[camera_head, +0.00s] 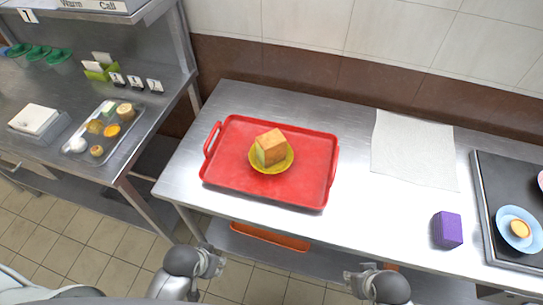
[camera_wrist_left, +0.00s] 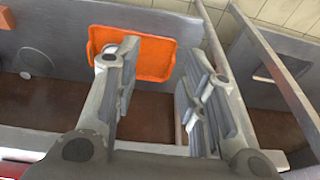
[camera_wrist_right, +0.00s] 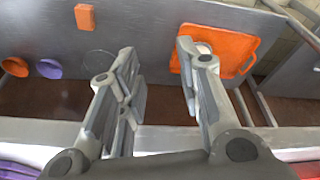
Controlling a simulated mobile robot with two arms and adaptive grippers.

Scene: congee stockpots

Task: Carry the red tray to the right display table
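The red tray (camera_head: 225,168) lies flat on a steel table in the head view, with a handle at its left end and another at its right end. A yellow bowl (camera_head: 271,168) on the tray holds a tan block (camera_head: 271,146). My left gripper (camera_head: 215,262) is in front of the table, below the tray's left part. My right gripper (camera_head: 357,282) is in front of the table, right of the tray. Both are apart from the tray. The left wrist view shows the left fingers (camera_wrist_left: 160,95) spread and empty. The right wrist view shows the right fingers (camera_wrist_right: 163,90) spread and empty.
Right of the tray lie a white cloth (camera_head: 412,150), a purple block (camera_head: 447,230) and a dark tray (camera_head: 490,190) with a blue plate (camera_head: 519,247). An orange tray (camera_head: 268,236) is on the lower shelf. A gap separates the left steel table (camera_head: 140,130).

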